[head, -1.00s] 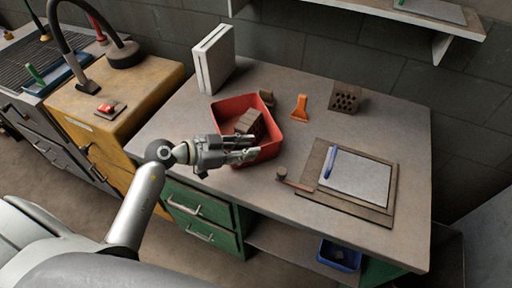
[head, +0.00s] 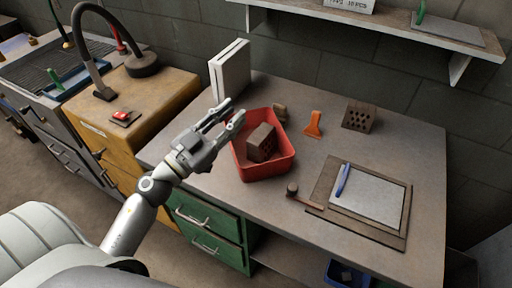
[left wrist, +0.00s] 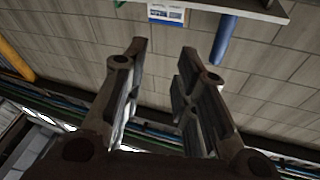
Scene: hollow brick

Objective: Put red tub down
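The red tub (head: 281,165) rests on the grey-brown tabletop (head: 222,185), with a brown hollow brick (head: 262,142) inside it. In the left wrist view the same open fingers (left wrist: 163,55) point at the wall and a shelf, and the tub is not in that view. My right gripper is not in view.
A white binder-like block (head: 230,70) stands behind the gripper. An orange scraper (head: 313,124) and another hollow brick (head: 359,116) are behind the tub to the right. A clipboard with paper (head: 368,198) and a mallet-like tool (head: 293,189) lie to the right.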

